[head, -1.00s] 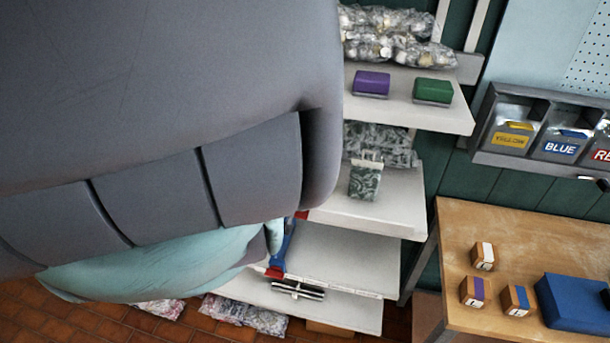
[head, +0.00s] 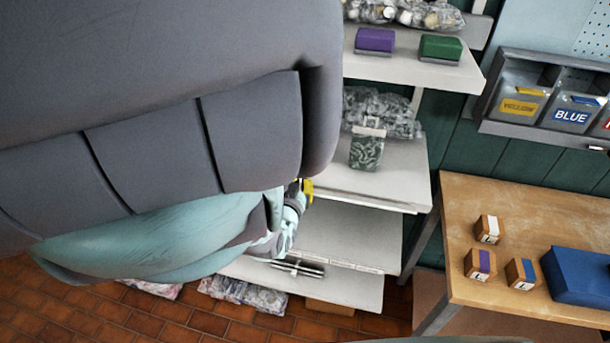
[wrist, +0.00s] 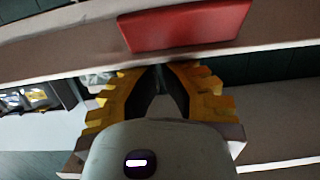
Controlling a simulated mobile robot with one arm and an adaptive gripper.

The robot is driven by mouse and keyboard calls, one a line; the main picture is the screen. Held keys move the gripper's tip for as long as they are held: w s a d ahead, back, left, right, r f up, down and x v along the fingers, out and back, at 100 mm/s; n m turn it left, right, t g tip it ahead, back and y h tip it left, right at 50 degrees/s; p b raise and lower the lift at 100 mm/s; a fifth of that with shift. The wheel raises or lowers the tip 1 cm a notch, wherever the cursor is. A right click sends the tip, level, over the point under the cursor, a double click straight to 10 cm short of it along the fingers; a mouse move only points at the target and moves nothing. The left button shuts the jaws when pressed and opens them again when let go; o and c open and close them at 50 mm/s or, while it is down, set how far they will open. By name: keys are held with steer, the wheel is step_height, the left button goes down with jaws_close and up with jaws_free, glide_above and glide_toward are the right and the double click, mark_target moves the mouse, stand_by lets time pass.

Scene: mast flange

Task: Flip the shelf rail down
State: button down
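My gripper (wrist: 160,70) shows in the wrist view with yellow, ridged fingers whose dark tips meet; nothing shows between them. A red block (wrist: 185,25) lies just beyond the tips, against a long pale bar or shelf edge (wrist: 60,45) crossing the view. I cannot tell whether the tips touch it. In the head view a yellow finger (head: 308,188) shows beside the shelf unit (head: 345,235), and my arm hides the rest. A dark and silver bar (head: 298,268) lies along the lower shelf. I cannot tell for sure which part is the shelf rail.
Upper shelves hold a purple box (head: 375,40), a green box (head: 440,47) and bagged goods (head: 380,110). A wooden table (head: 465,215) with small blocks and a blue case (head: 580,275) stands right. Labelled bins (head: 520,95) hang above it. Bags (head: 240,292) lie on the floor.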

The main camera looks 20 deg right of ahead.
steer(key=f+t+b, duration=0.1)
steer(key=b, duration=0.1)
steer(key=s+f+t+h+b, duration=0.1)
steer(key=b, duration=0.2)
steer(key=f+t+h+b, duration=0.1)
steer(key=b, duration=0.1)
steer(key=shift+s+a+f+t+b, duration=0.15)
steer(key=shift+s+a+t+b, duration=0.15)
steer(key=shift+a+b, duration=0.1)
steer(key=shift+s+a+f+t+h+b, duration=0.15)
steer(key=shift+t+h+b, duration=0.25)
steer(key=shift+b, duration=0.4)
steer(key=shift+s+f, duration=0.1)
